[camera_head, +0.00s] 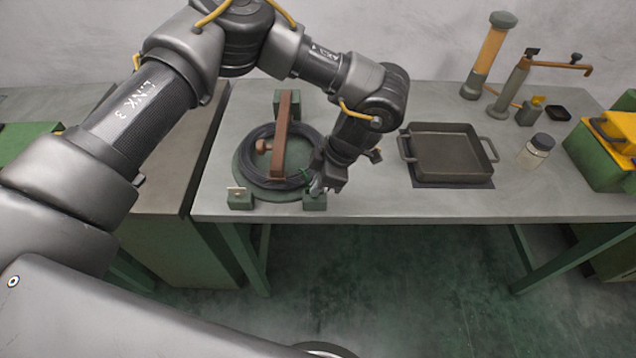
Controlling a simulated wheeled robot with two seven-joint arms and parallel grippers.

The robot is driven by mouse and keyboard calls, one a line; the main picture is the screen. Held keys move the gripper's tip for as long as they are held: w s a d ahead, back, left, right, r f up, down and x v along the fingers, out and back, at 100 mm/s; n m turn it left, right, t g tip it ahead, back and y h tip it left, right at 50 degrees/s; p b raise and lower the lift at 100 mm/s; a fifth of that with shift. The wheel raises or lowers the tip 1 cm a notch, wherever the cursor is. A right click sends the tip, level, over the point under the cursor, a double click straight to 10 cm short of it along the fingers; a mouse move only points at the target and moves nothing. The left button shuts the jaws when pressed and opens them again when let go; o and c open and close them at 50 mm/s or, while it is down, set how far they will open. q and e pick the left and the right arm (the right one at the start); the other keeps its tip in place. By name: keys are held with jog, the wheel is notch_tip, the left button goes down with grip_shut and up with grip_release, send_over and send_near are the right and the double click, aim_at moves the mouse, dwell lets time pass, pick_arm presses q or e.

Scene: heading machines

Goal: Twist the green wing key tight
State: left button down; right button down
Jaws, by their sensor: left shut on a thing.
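My left gripper (318,186) reaches down from above to the front right edge of a round green fixture (243,169) on the bench. It is shut on the green wing key, which is mostly hidden between and behind the fingers. A small green block (314,203) stands just below the fingertips. A black coil (262,136) lies on the fixture, with a brown bar (283,140) across it. A second green block (240,199) with a pale plate on top is at the front left. My right gripper is not in view.
On the grey bench (370,206), a dark square tray (446,152) stands to the right of the gripper. Farther right are a small jar (536,150), an orange-and-grey cylinder (488,56) and a green box (600,155). Bare bench lies along the front edge.

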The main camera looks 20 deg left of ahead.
pick_arm(q)
jog(key=shift+s+f, duration=0.2)
jog(key=shift+f, duration=0.1)
jog(key=c, duration=1.6)
grip_release()
jog(key=shift+c, duration=0.2)
jog(key=shift+o, duration=0.2)
jog(key=shift+s+r, duration=0.15)
jog(key=shift+s, duration=0.05)
jog(key=shift+w+a, duration=0.1)
jog(key=shift+w, duration=0.4)
jog(key=s+b+v, duration=0.1)
jog(key=v, duration=0.9)
jog(key=shift+w+r+b, duration=0.25)
jog(key=shift+w+b, duration=0.05)
jog(key=shift+w, duration=0.2)
